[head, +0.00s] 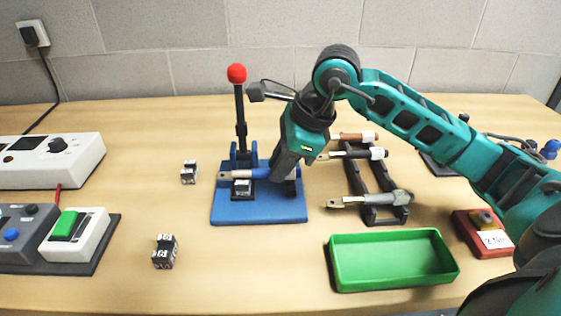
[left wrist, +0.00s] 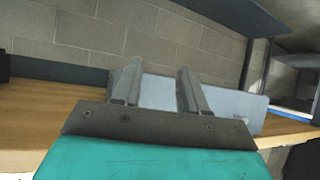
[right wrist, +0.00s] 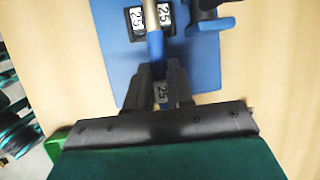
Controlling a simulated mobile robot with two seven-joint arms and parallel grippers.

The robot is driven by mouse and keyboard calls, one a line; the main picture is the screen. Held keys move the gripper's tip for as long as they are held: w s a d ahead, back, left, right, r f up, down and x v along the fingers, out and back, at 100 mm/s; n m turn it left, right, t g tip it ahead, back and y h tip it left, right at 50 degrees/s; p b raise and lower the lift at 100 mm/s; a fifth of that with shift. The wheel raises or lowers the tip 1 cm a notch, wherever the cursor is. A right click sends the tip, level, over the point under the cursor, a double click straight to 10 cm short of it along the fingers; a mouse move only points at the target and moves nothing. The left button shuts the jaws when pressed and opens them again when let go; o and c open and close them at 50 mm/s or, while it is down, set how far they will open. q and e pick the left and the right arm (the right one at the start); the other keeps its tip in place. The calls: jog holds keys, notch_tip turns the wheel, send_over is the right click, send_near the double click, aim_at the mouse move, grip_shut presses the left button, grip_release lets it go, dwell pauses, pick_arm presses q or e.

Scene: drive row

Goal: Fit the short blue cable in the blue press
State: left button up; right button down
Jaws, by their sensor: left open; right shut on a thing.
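The blue press (head: 225,210) has a blue base and an upright black lever with a red ball (head: 237,73). My right gripper (head: 284,171) is over the right part of its base, shut on the short blue cable (head: 260,173). The cable lies level and its metal lug end points left, above a black die block (head: 242,188). In the right wrist view the blue cable (right wrist: 155,46) runs from the fingers towards a die block (right wrist: 136,22) marked 25. Whether the lug touches the die is unclear. My left gripper (left wrist: 157,82) is open and empty, away from the press.
A black rack (head: 363,182) with several cables stands right of the press. A green tray (head: 390,286) and a red box (head: 468,232) are at the front right. Loose die blocks (head: 189,172) (head: 164,252) lie left of the press. A green-button box (head: 90,232) is far left.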

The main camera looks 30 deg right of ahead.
jog(key=c, duration=0.9)
grip_release()
jog(key=shift+f, duration=0.1)
pick_arm(q)
jog(key=shift+s+f, duration=0.15)
jog(key=shift+f, duration=0.05)
jog(key=shift+s+a+r+p, duration=0.1)
jog(key=shift+a+r+p, duration=0.3)
jog(key=shift+p, duration=0.45)
pick_arm(e)
jog(key=v, duration=1.2)
jog(key=shift+d+r, duration=0.15)
jog(key=shift+r, duration=0.25)
pick_arm(q)
jog(key=shift+f, duration=0.1)
